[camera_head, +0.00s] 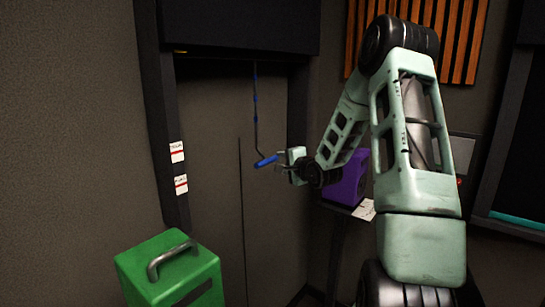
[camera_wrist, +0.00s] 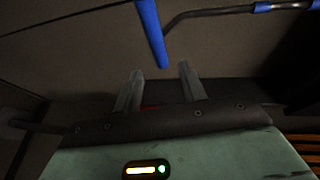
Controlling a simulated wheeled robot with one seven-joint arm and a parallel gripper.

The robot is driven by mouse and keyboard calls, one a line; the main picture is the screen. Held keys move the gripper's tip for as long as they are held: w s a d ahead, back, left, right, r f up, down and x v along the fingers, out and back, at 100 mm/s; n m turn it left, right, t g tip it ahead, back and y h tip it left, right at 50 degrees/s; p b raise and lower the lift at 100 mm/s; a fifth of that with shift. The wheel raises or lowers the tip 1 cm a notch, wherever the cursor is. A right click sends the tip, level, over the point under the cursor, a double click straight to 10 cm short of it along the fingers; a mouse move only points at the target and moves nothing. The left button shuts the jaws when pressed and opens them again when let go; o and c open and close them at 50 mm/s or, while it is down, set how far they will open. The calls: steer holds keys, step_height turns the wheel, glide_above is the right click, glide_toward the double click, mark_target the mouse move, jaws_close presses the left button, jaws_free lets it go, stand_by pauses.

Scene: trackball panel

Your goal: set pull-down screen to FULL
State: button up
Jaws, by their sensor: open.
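A dark pull-down screen (camera_head: 240,25) fills the top of a dark frame in the head view; its lower edge is high up. A thin crank-shaped rod (camera_head: 256,115) with blue bands hangs below it and ends in a blue grip (camera_head: 266,161). My gripper (camera_head: 282,161) is right beside the grip's right end. In the wrist view the blue grip (camera_wrist: 151,32) comes down from the top edge. Its lower end is just beyond the gap between my open fingers (camera_wrist: 161,72), which hold nothing. Contact cannot be told.
Two white labels with red stripes (camera_head: 177,151) (camera_head: 181,184) sit on the frame's left post, too small to read. A green box with a handle (camera_head: 172,270) stands at lower left. A purple object (camera_head: 346,181) is on a stand behind my arm. Wooden slats (camera_head: 462,40) are upper right.

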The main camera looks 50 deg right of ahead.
mark_target(274, 160)
steer(key=p+x, duration=0.2)
steer(key=x, duration=0.6)
steer(key=shift+w+p, duration=0.1)
steer(key=shift+p, duration=0.2)
jaws_close()
